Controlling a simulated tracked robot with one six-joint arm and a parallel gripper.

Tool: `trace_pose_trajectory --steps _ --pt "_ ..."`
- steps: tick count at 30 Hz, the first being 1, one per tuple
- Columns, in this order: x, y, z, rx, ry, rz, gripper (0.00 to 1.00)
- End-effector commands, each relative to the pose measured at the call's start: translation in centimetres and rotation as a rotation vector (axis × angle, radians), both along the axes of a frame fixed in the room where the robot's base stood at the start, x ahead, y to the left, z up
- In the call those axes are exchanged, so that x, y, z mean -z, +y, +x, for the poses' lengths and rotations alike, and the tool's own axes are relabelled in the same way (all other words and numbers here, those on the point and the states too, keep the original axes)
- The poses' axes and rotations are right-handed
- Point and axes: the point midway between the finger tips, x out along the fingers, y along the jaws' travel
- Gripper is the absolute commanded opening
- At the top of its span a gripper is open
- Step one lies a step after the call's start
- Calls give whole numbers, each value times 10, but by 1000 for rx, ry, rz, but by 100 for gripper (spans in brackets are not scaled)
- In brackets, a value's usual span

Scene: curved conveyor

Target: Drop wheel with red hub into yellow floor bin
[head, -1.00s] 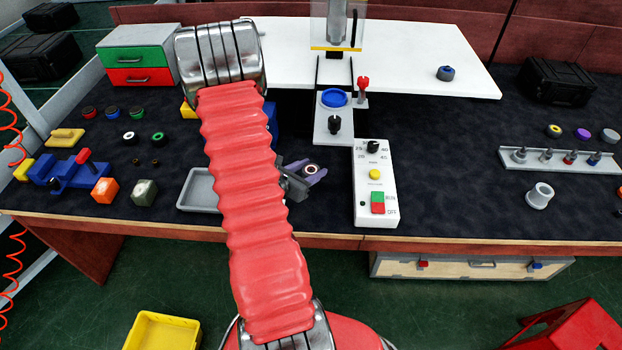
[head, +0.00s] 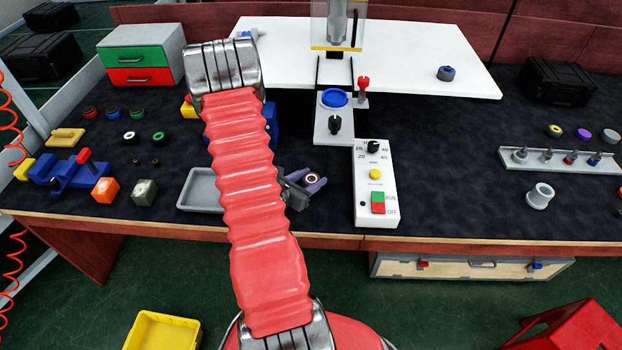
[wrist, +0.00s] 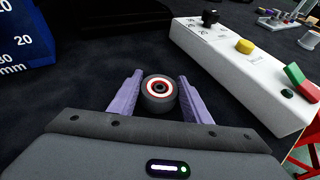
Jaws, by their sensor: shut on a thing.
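The wheel with red hub (wrist: 159,90) has a dark tyre, a pale ring and a red centre. My gripper (wrist: 160,82) has its two purple fingers shut on it, one finger on each side. In the head view the wheel (head: 312,180) shows between the fingers, to the right of my red arm sleeve. I cannot tell whether it is clear of the dark bench top. The yellow floor bin (head: 148,341) is on the green floor at the lower left, in front of the bench, cut off by the frame's bottom edge.
A white control box (head: 376,208) with a red and green switch stands just right of my gripper. A grey tray (head: 200,190) lies to the left, partly behind my arm. The bench's wooden front edge (head: 330,241) runs below. A red stool (head: 580,330) is lower right.

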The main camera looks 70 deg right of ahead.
Motion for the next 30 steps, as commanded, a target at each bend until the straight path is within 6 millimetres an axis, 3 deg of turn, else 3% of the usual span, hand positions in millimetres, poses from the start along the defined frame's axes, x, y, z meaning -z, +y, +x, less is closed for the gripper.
trace_pose_trajectory --steps 2,3,10,21,30 --pt "2 0 0 0 0 0 9" --pt "2 0 0 0 0 0 47" --pt "1 0 0 0 0 0 63" --pt "-1 1 1 0 0 0 63" --pt "-14 31 13 -3 -1 1 63"
